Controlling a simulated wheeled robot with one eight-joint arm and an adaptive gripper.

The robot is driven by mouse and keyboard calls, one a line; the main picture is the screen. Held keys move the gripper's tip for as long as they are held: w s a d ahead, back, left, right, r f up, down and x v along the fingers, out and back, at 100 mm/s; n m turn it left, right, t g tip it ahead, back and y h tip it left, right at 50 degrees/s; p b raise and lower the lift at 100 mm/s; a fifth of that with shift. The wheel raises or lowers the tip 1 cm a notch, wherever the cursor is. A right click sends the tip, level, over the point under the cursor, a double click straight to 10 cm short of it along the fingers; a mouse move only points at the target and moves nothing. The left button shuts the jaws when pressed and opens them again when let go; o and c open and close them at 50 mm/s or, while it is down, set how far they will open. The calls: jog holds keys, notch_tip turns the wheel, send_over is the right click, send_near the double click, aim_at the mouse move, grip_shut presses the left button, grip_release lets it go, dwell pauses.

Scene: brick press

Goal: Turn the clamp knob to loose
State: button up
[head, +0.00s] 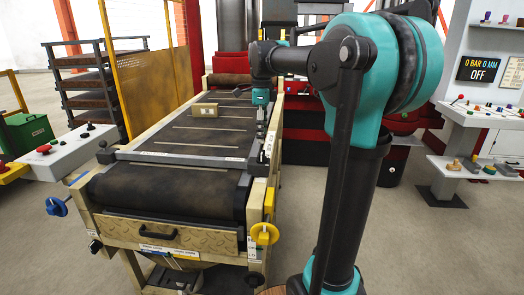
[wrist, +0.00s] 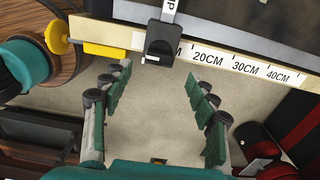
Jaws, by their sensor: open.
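A black clamp piece (wrist: 160,42) sits on the scaled side rail in the wrist view, at the end of a strip whose label is partly cut off. I take it for the clamp knob; its loose or tight setting cannot be read. The crossbar (head: 170,158) spans the belt in the head view, with a black knob (head: 106,154) at its left end. My gripper (wrist: 157,80) is open and empty, its fingers spread on either side below the clamp piece in the picture, apart from it. In the head view my gripper (head: 261,128) points down by the right rail.
The scaled rail (wrist: 225,58) runs along the belt's right side. A yellow handwheel (head: 265,234) is at the front right corner, a blue knob (head: 57,206) at the front left. A tan brick (head: 205,110) lies on the belt. A control box (head: 70,150) stands left.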

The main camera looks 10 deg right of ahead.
aim_at(262, 152)
notch_tip(262, 152, down, 7)
jog(key=shift+f, duration=0.1)
jog(key=shift+c, duration=0.3)
jog(key=c, duration=1.1)
